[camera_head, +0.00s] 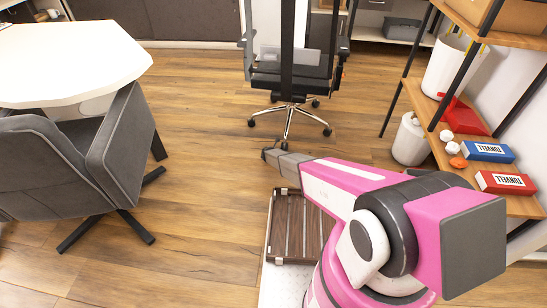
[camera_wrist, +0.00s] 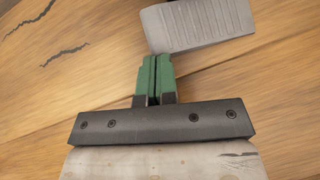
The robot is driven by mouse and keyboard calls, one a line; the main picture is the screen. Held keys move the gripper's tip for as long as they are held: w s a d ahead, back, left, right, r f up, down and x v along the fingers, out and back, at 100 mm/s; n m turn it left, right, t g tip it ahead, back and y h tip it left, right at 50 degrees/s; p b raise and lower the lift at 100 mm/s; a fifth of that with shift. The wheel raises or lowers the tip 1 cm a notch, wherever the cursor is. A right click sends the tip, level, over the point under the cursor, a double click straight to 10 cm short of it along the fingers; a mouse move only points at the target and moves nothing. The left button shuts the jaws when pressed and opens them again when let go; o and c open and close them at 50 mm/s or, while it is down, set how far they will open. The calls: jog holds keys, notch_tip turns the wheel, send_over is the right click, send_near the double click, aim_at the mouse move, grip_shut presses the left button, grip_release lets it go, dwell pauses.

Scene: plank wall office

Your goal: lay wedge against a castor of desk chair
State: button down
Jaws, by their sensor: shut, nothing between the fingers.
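The desk chair (camera_head: 291,82) stands on a chrome star base with black castors. One castor (camera_head: 327,132) is at the right, another (camera_head: 251,123) at the left, and a near one (camera_head: 284,145) sits just beyond my gripper. My gripper (camera_head: 268,154) is low in front of the chair. In the wrist view my gripper's green fingers (camera_wrist: 155,62) are shut together and empty. The wedge (camera_wrist: 199,24), light grey with a ridged top, lies on the floor just beyond and right of the fingertips.
A grey armchair (camera_head: 60,165) and a white table (camera_head: 70,65) stand at the left. A shelf rack (camera_head: 455,160) with boxes and a white bin (camera_head: 410,140) are at the right. Wooden floor between armchair and desk chair is clear.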

jog(key=shift+s+a, duration=0.15)
jog(key=shift+s, duration=0.3)
jog(key=s, duration=0.1)
jog(key=s+a, duration=0.1)
jog(key=s, duration=0.1)
jog(key=shift+s+r, duration=0.2)
jog(key=shift+s, duration=0.05)
jog(key=v, duration=0.9)
jog(key=s+d+r+m+g+h, duration=0.15)
jog(key=s+d+r+m, duration=0.35)
jog(key=d+r+m, duration=0.5)
jog(key=s+d+r+m+g+h, duration=0.1)
jog(key=s+d+r+m+g, duration=0.4)
jog(key=d+r, duration=0.8)
jog(key=s+d+r+m+g+y, duration=0.1)
jog(key=s+d+r+m, duration=0.3)
jog(key=s+r+m, duration=0.5)
jog(key=s+d+r+m+g+y, duration=0.1)
jog(key=s+d+r+m+y, duration=0.3)
jog(key=s+r+m, duration=0.4)
notch_tip(320, 180, up, 5)
jog(key=s+d, duration=0.1)
jog(key=s, duration=0.1)
jog(key=shift+s+r+m, duration=0.25)
jog(key=shift+s+m, duration=0.15)
